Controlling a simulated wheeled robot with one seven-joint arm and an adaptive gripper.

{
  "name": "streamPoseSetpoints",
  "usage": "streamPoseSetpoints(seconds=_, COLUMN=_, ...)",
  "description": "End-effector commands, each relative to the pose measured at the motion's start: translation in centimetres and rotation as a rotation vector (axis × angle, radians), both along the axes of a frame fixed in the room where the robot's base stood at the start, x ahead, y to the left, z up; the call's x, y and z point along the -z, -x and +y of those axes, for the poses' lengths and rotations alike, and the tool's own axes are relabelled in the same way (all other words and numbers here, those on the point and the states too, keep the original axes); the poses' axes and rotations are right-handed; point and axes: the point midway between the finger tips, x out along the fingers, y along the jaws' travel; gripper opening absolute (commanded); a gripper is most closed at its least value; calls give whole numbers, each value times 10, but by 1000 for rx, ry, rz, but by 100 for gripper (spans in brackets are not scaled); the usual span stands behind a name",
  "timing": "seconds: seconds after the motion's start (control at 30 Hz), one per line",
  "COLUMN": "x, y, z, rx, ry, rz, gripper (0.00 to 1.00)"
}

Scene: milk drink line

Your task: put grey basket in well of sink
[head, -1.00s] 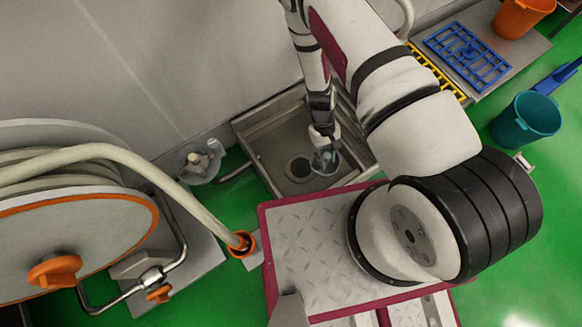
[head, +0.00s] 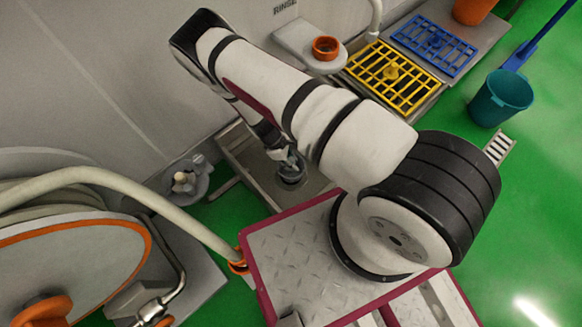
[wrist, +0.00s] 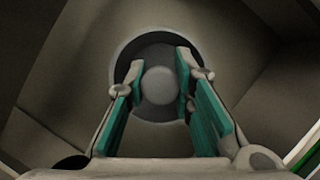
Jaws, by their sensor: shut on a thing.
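The grey basket (head: 291,180) is inside the steel sink (head: 253,168), at the round well in its floor. In the wrist view, its round grey knob (wrist: 157,86) lies between the two green-padded fingers of my gripper (wrist: 157,78). The dark round well (wrist: 127,68) surrounds the knob there, and the two look roughly concentric. My gripper (head: 288,158) reaches down into the sink from above and is shut on the basket. I cannot tell how deep the basket sits in the well. My arm hides part of the sink.
A clear container (head: 188,183) is left of the sink. The hose reel (head: 70,245) fills the lower left. A yellow grid (head: 393,77), a blue grid (head: 434,46) and an orange ring (head: 325,47) are right of the sink. A teal bucket (head: 500,98) stands on the floor.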

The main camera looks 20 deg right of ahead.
Motion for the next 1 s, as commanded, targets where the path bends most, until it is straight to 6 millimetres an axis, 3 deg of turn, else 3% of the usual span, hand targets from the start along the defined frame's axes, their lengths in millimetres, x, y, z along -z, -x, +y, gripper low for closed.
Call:
streamPoseSetpoints(seconds=0.27, x=35, y=1, z=0, rx=0, ry=0, rz=0, gripper=0)
streamPoseSetpoints(seconds=0.67, x=39, y=0, z=0, rx=1, ry=0, rz=0, gripper=0)
streamPoseSetpoints(seconds=0.7, x=38, y=0, z=0, rx=1, ry=-1, rz=-1, gripper=31)
streamPoseSetpoints(seconds=0.77, x=37, y=0, z=0, rx=1, ry=0, rz=0, gripper=43)
streamPoseSetpoints(seconds=1.0, x=37, y=0, z=0, rx=1, ry=-1, rz=-1, gripper=43)
